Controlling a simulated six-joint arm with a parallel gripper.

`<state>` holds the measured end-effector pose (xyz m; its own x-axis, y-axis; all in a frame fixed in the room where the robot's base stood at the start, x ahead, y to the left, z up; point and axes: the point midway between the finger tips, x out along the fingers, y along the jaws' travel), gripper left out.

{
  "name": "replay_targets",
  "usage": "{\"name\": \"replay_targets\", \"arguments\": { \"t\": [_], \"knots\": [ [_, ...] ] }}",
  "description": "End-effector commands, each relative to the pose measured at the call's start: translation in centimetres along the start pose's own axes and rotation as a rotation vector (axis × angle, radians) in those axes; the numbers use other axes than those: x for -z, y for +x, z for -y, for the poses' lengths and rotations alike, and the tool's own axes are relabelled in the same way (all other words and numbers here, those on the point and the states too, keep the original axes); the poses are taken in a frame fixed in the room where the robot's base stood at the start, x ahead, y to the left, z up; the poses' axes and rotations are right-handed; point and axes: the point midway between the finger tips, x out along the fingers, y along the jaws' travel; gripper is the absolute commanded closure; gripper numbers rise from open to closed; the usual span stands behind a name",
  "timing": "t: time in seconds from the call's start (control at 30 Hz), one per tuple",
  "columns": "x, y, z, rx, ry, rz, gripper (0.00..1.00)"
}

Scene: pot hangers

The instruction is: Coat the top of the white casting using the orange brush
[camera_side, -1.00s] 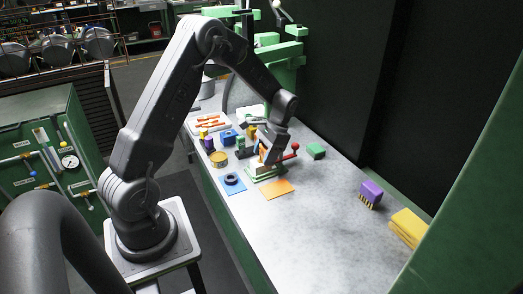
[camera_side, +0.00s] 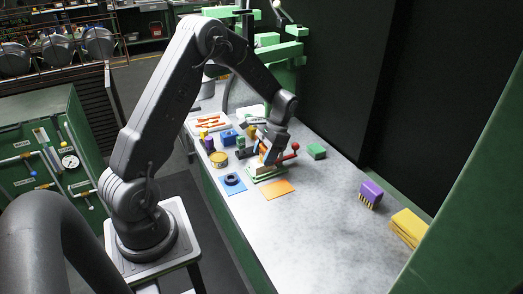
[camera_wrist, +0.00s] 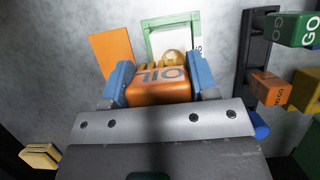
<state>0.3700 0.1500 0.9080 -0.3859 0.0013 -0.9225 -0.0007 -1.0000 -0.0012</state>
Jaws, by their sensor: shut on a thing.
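My gripper (camera_side: 268,154) is shut on the orange brush (camera_side: 263,147) and holds it over the green-based fixture. In the wrist view the brush (camera_wrist: 160,88), marked OIL, sits between the blue finger pads (camera_wrist: 160,80), its bristles (camera_wrist: 153,64) pointing away from me. The white casting (camera_side: 256,168) shows as a pale piece on the green base (camera_side: 268,176), directly under the gripper. Its top is largely hidden by the gripper and brush. I cannot tell whether the bristles touch it.
An orange mat (camera_side: 278,188) lies in front of the fixture. A red-knobbed lever (camera_side: 295,146) sticks out to its right. A blue mat (camera_side: 234,190) with a black ring, a yellow tin (camera_side: 218,160) and a green block (camera_side: 316,151) are near.

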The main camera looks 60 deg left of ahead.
Motion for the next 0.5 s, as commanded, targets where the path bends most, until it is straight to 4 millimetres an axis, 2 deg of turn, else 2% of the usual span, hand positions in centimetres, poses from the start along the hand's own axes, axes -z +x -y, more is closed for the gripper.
{"name": "replay_targets", "arguments": {
  "t": [0.1,0.5],
  "knots": [
    [-0.1,0.1,-0.9,0.000,0.001,0.001,0.69],
    [-1.8,0.8,2.6,-0.001,-0.002,0.001,0.69]
  ]
}}
